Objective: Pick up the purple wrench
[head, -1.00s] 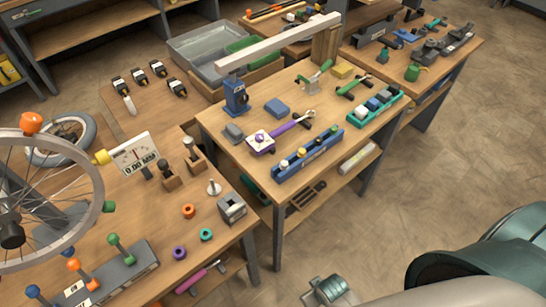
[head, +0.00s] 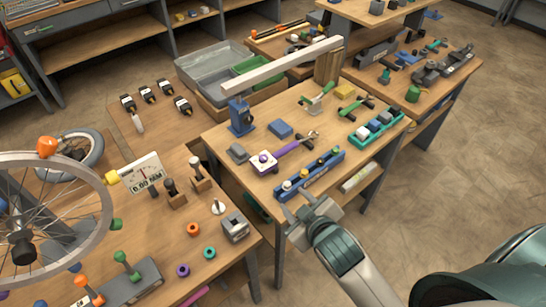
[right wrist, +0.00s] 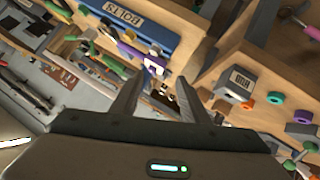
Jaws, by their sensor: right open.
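The purple wrench (head: 288,149) lies on the middle wooden table, with its silver open jaw pointing to the back right. Its handle's left end is by a purple and white block (head: 264,162). My right gripper (head: 303,207) is open and empty in front of the table's front edge, on the near side of the blue bolt rack and apart from the wrench. Its two fingers also show apart in the right wrist view (right wrist: 158,92). My left gripper is not in view.
The blue bolt rack (head: 312,177) stands along the table's front edge, between my right gripper and the wrench. A teal rack (head: 377,130), a blue clamp post (head: 241,116) and a blue block (head: 280,128) are around the wrench. A grey vise-like block (head: 235,227) sits on the left table.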

